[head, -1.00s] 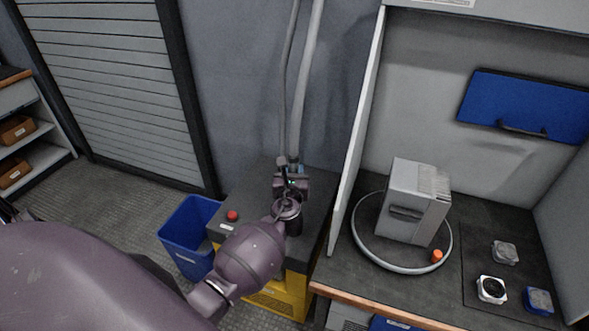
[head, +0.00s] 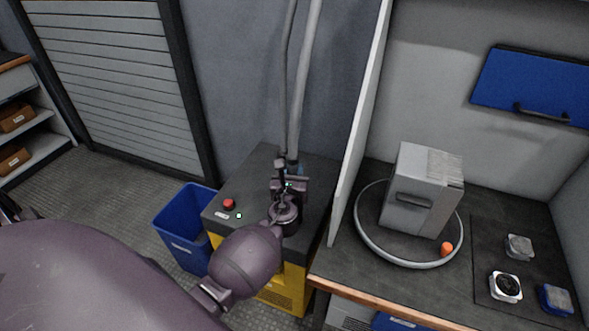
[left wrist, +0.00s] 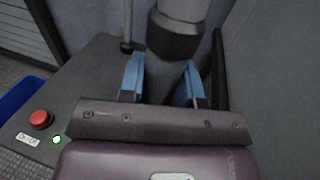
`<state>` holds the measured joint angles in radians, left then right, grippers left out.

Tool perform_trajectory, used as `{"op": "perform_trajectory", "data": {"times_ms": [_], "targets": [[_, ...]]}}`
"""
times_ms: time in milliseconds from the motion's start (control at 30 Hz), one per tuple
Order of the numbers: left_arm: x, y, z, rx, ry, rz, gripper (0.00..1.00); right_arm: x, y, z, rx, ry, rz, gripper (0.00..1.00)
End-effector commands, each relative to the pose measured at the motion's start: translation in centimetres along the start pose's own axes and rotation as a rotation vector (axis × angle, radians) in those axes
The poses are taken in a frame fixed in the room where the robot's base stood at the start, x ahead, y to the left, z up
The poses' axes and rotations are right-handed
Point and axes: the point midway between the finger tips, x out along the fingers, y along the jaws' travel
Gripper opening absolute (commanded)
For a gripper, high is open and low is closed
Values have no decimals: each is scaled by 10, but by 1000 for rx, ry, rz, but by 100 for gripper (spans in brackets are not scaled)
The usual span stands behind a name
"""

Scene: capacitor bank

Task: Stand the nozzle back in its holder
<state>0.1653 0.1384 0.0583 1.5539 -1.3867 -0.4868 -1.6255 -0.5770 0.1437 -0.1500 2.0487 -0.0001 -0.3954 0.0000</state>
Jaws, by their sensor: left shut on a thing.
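My left gripper (head: 290,182) is over the dark top of the yellow-and-black cabinet (head: 252,183), near the wall. In the left wrist view its blue-padded fingers (left wrist: 160,82) are shut on the dark nozzle (left wrist: 166,78), one on each side. The nozzle looks roughly upright, with a dark collar and a thick grey hose rising from it. In the head view the wrist hides most of the nozzle. I cannot make out the holder clearly, nor whether the nozzle is seated in it. My right gripper is not in view.
A red button (head: 229,204) and a lit green light (head: 239,215) are on the cabinet top. A blue bin (head: 187,228) stands to its left. A pale partition (head: 358,130) rises close on the right, beside a workbench with a grey box (head: 421,190).

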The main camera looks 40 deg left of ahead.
Motion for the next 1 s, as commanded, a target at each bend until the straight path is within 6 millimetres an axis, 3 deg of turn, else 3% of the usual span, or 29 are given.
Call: {"op": "perform_trajectory", "data": {"times_ms": [600, 1000], "targets": [[0, 0, -43, 4, 3, 0, 0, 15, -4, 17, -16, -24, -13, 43], [0, 0, -50, 0, -1, -1, 0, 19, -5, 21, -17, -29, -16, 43]]}}
